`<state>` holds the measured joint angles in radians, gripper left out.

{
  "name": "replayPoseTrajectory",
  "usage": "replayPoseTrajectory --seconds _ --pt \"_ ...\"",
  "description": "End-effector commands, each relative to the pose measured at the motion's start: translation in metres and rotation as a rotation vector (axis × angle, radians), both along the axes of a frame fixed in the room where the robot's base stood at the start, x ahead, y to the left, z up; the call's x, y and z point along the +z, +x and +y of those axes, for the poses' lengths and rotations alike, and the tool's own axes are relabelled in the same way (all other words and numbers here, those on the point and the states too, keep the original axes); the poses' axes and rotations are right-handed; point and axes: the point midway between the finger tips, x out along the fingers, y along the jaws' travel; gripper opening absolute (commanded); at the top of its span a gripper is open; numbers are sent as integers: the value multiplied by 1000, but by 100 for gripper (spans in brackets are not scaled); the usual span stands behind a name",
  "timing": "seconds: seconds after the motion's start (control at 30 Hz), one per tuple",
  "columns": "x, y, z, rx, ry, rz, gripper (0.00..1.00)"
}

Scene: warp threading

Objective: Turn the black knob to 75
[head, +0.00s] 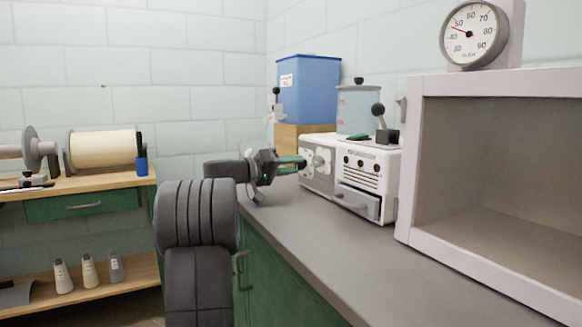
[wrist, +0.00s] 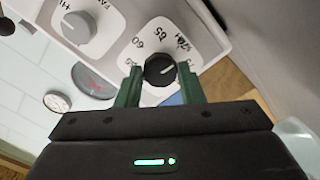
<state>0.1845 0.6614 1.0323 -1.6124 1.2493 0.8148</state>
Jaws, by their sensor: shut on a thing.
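The black knob (wrist: 160,68) sits on a white, numbered dial plate in the wrist view. Its pale pointer line slants to the right in the picture. I make out a 60 among the numbers; others are blurred or partly hidden by the fingers, so I cannot tell the exact setting. My gripper (wrist: 161,87) has a green finger on each side of the knob and is shut on it. In the head view my gripper (head: 291,162) reaches the left face of the white machine (head: 352,156); the knob is hidden there.
A grey knob (wrist: 80,27) is on a neighbouring plate. In the head view, a blue bin (head: 308,88) and a clear container (head: 357,108) stand behind the machine. A large open cabinet (head: 413,160) is to the right. The grey counter (head: 335,240) in front is clear.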

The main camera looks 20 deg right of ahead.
Motion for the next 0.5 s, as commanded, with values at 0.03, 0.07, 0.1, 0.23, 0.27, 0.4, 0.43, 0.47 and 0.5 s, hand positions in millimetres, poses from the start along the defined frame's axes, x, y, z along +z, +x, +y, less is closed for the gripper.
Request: replayPoseTrajectory --seconds 0.03,0.07,0.1,0.23,0.27,0.4,0.43,0.47,0.5 --pt "-2 0 0 -2 4 -2 12" --pt "-2 0 0 -2 4 -3 12" --pt "-2 0 0 -2 4 -4 12" --pt "-3 0 0 -2 4 -4 12" --pt "-3 0 0 -2 4 -4 12" --pt "-3 0 0 -2 4 -4 12" --pt "-3 0 0 -2 4 -4 38" --pt "-3 0 0 -2 4 -4 44" --pt "-2 0 0 -2 3 -4 52"
